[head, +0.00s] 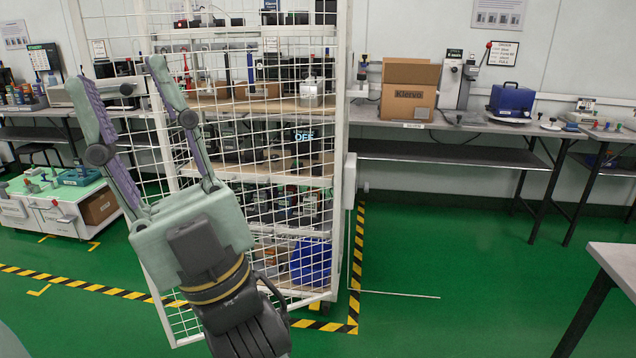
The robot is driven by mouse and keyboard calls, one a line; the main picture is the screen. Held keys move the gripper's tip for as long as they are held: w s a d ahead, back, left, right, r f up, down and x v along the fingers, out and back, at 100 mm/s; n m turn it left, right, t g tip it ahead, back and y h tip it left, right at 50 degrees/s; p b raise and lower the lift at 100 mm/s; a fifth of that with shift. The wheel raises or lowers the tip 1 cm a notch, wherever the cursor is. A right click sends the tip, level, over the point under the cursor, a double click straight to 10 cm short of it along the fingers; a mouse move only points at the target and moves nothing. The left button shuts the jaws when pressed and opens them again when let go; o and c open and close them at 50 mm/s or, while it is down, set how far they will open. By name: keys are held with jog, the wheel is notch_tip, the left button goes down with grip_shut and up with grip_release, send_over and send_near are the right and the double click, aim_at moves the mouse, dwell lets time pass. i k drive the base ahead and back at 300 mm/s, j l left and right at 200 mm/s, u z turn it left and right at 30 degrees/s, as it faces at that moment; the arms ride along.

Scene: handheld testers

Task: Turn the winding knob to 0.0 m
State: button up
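My gripper (116,70) is raised in the left half of the head view, fingers pointing up. Its two fingers are spread wide with nothing held between them. It is in front of a white wire-mesh cage (344,130) with shelves of equipment. I cannot pick out a winding knob or any 0.0 m marking in this view. Small devices are too far away to read, and my gripper and the mesh hide part of the shelves.
A white cart (40,218) with a teal device (80,176) stands at left. The right bench (450,127) bears a cardboard box (408,103) and a blue case (510,101). A table corner (618,262) juts in at right. Green floor between is clear, except a thin rod (395,293).

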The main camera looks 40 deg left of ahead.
aim_at(366, 187)
jog(key=i+l+u, duration=0.15)
jog(key=u, duration=0.2)
jog(key=i+l+u, duration=0.1)
jog(key=l+u, duration=0.2)
jog(key=l, duration=0.15)
jog(key=i+l+u, duration=0.1)
jog(key=l+u, duration=0.25)
jog(key=i+l+u, duration=0.1)
jog(key=l+u, duration=0.35)
jog(key=l, duration=0.45)
jog(key=i+z, duration=0.25)
jog(key=i, duration=0.2)
jog(key=i+z, duration=0.2)
jog(key=i, duration=0.3)
jog(key=i+j+z, duration=0.25)
jog(key=i, duration=0.2)
jog(key=i+j+z, duration=0.25)
jog(key=i, duration=0.2)
